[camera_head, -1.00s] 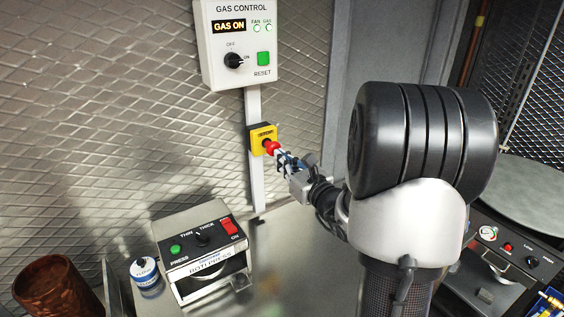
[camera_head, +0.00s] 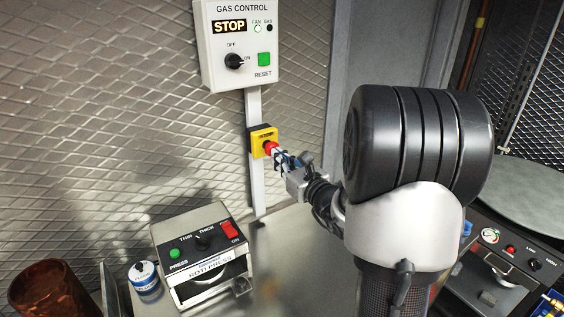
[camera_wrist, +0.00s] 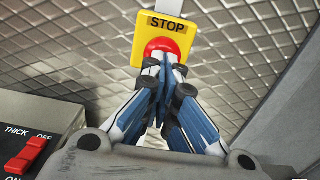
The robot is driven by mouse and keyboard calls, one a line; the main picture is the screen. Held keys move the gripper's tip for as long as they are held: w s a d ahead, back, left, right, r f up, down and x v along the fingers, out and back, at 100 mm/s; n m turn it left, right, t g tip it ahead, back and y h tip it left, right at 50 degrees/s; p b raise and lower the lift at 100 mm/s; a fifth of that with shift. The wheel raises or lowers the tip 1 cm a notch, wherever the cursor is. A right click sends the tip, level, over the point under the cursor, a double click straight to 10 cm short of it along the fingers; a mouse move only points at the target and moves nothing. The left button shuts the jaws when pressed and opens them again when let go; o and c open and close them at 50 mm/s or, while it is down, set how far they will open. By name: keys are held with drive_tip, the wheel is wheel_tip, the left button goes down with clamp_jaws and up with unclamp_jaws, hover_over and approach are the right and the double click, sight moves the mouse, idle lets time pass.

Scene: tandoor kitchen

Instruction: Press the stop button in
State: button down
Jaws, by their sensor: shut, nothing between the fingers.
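The red stop button (camera_head: 270,148) sits on a yellow box (camera_head: 262,135) fixed to a grey post below the gas control panel. In the wrist view the button (camera_wrist: 162,46) is round and red, under the word STOP on the yellow plate (camera_wrist: 184,27). My gripper (camera_head: 279,155) is shut and empty, its fingertips at the button's face. In the wrist view my gripper (camera_wrist: 152,64) covers the lower middle of the button and appears to touch it. The gas control panel (camera_head: 240,45) displays STOP; its fan light is lit and its gas light is dark.
A roti press (camera_head: 202,256) with a red switch stands on the steel counter below left of the button. A small blue-and-white tin (camera_head: 145,277) and a brown pot (camera_head: 52,293) are farther left. Mesh-patterned metal wall lies behind.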

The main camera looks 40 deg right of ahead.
drive_tip(key=s, duration=1.1)
drive_tip(key=shift+s+a, duration=0.35)
drive_tip(key=shift+s, duration=0.05)
